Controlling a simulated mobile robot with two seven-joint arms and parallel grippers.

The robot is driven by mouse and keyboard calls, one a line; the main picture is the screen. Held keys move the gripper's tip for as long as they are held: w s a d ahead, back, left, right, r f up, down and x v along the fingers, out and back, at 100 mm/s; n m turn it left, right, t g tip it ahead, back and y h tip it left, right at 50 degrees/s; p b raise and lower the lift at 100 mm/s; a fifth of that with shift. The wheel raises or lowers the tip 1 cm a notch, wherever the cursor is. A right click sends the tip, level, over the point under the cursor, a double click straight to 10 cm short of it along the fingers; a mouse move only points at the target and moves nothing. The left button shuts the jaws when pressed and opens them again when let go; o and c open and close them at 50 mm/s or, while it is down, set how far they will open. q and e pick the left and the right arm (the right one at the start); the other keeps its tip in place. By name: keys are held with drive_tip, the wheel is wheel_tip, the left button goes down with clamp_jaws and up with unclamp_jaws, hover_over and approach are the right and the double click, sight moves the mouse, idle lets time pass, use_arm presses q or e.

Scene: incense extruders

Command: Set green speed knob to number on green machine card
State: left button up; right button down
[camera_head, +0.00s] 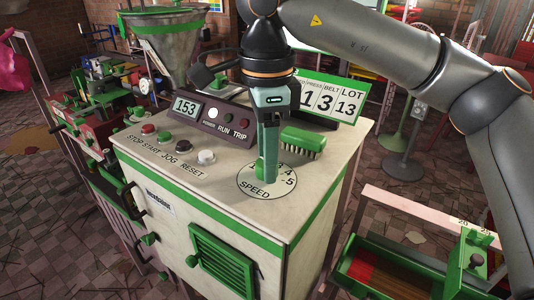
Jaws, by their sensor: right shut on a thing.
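The green machine (200,200) is a cream cabinet with green trim. Its round white speed dial (258,190) lies on the top near the front right corner, with "SPEED" and numbers up to 5 partly showing. My right gripper (268,180) points straight down over the dial and is shut on the green speed knob (260,171), which is mostly hidden by the fingers. The knob's pointer cannot be made out. The green-framed card (333,99) behind reads "PRESS", "BELT" and "LOT", with large digits 1, 3 and 13; its left part is hidden. My left gripper is not in view.
A display box (213,118) reading 153 stands on the machine top. Several buttons, including a white reset button (206,157), line the left. A green brush (303,141) lies close behind the dial. A green-edged tray (375,265) stands at lower right.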

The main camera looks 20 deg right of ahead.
drive_tip(key=shift+c, duration=2.2)
unclamp_jaws()
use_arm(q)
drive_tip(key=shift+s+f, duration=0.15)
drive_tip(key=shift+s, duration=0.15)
use_arm(e)
drive_tip(key=shift+r, duration=0.3)
use_arm(q)
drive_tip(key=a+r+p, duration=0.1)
drive_tip(key=p, duration=0.1)
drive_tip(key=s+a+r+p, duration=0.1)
drive_tip(key=shift+p, duration=0.35)
use_arm(e)
wheel_tip(320, 180, up, 12)
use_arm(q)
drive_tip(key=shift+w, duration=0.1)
